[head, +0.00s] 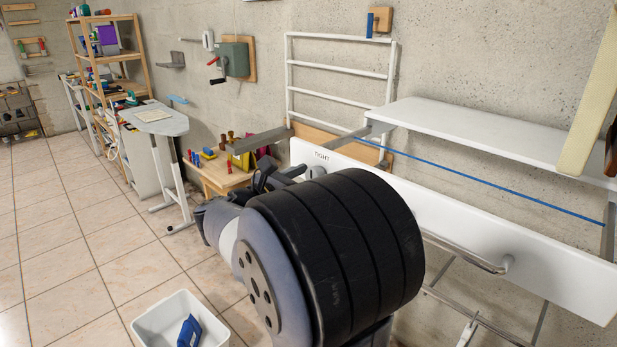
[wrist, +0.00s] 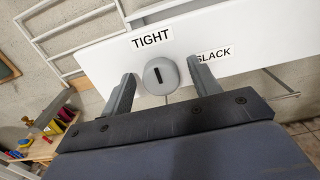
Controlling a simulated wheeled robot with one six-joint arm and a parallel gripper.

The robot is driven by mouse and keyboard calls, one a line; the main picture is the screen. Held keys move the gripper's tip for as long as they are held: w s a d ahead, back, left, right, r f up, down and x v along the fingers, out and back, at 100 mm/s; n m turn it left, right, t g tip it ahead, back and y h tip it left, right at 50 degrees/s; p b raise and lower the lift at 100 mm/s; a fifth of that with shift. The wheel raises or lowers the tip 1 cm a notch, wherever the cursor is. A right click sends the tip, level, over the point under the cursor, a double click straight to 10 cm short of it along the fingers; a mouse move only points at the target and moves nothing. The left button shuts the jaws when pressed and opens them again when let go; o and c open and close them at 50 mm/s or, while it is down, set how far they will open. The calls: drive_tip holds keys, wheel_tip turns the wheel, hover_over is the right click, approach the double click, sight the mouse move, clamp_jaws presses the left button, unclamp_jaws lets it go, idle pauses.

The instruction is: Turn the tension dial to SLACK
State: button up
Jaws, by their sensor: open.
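The tension dial (wrist: 167,82) is a round grey knob on a white panel (wrist: 240,40), with a short black bar on its face. The bar stands nearly upright in the wrist view, in line with the TIGHT label (wrist: 152,38) above it. The SLACK label (wrist: 214,55) is to the upper right, its left end covered by a finger. My gripper (wrist: 161,70) is open, one finger on each side of the dial, with visible gaps. In the head view, the dial (head: 316,171) shows only in part behind my gripper (head: 276,177), below the TIGHT label (head: 321,156).
A white shelf (head: 480,133) juts out above the panel, with a blue strip (head: 480,174) beneath. A metal rail (head: 460,250) is below. A low wooden bench (head: 215,173) with tools stands left. A white bin (head: 165,325) with a blue object is on the tiled floor.

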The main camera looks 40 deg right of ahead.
drive_tip(key=shift+c, duration=0.2)
drive_tip(key=c, duration=0.9)
drive_tip(key=shift+f+m+b, duration=0.1)
drive_tip(key=shift+m+b, duration=0.2)
drive_tip(key=shift+b, duration=0.1)
drive_tip(key=m+b, duration=1.7)
drive_tip(key=shift+s+f, duration=0.2)
drive_tip(key=shift+m+b, duration=0.3)
drive_tip(key=shift+b, duration=0.05)
